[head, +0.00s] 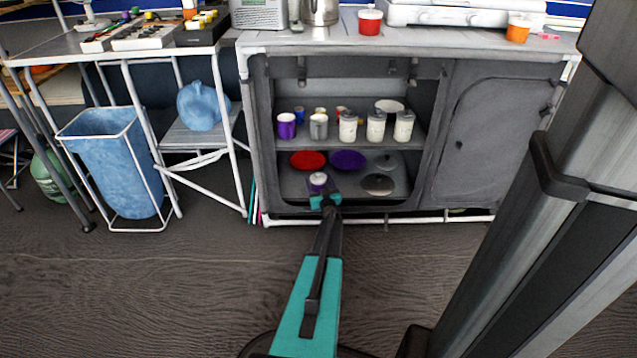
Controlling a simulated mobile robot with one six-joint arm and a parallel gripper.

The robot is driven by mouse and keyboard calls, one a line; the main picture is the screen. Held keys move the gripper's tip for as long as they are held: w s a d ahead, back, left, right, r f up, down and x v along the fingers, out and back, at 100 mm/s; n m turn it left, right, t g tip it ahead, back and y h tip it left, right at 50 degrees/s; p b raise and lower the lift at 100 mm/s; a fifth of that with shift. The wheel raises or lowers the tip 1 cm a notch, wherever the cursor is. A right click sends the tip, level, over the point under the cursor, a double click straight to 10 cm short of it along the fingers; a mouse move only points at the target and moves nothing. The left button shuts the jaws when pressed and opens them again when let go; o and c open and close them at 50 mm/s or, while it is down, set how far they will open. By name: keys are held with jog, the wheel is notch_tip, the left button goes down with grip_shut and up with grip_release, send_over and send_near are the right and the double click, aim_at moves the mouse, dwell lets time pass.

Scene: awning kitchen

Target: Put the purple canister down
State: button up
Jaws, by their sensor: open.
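A small purple canister with a pale lid (318,181) stands upright on the lower shelf of the open cabinet, near its front. My gripper (325,195) is at the front of that shelf, right by the canister's near side. The gripper is open. It hides the canister's lower part, and I cannot tell whether the fingers touch it. A purple mug-like container (287,126) stands on the upper shelf at the left.
The lower shelf (290,184) also holds a red plate (308,160), a purple plate (347,160) and a grey lid (378,184). Several pale-lidded jars (348,126) line the upper shelf. The cabinet's right door (486,135) is shut. The floor in front is clear.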

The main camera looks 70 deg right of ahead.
jog(key=shift+r, duration=0.2)
jog(key=p+v, duration=0.3)
jog(key=v, duration=0.9)
jog(key=shift+p, duration=0.3)
dwell(0.4)
